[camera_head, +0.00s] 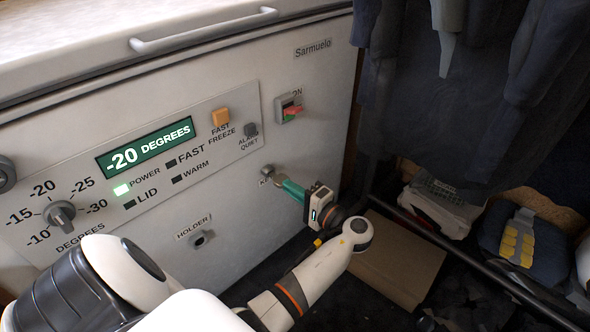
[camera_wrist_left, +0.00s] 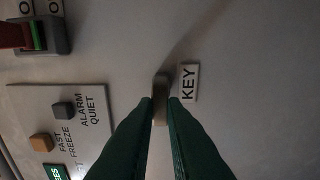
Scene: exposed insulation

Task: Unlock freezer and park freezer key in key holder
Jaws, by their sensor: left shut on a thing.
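The freezer (camera_head: 310,90) is a white chest with a control panel on its front. My left gripper (camera_head: 282,181) is shut on the freezer key at the key lock, low on the front right of the panel. In the left wrist view the key (camera_wrist_left: 161,85) is a thin grey-brown piece between the green fingertips (camera_wrist_left: 161,104). The key's tip and the lock's slot are hidden. The key holder (camera_head: 202,239) is a small round socket below the HOLDER label, left of my gripper, and looks empty. My right gripper is not in view.
A KEY label (camera_wrist_left: 189,83) is beside the lock. A red switch (camera_head: 292,111) sits above it, and an orange button (camera_head: 220,117) and a temperature dial (camera_head: 60,215) are on the panel. A dark rail (camera_head: 470,260) and cardboard (camera_head: 400,265) lie right of my arm.

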